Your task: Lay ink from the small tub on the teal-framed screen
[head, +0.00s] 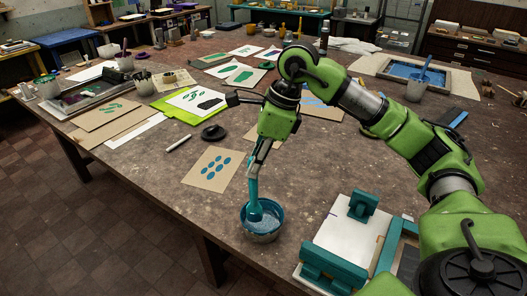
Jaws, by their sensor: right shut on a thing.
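My right gripper (256,166) is shut on the upper end of a teal tool (253,192), which hangs almost upright. How deep the tool reaches into the ink is hard to tell. The teal-framed screen (389,248) is at the lower right, partly hidden by my right arm. Teal clamp blocks (332,268) and a white board (345,238) are beside it. My left gripper is out of view.
A brown card with blue dots (214,168) lies left of the tub, with a white marker (178,143) and a black mouse-like object (213,132) behind it. Another blue-inked screen (408,72) lies at the back right.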

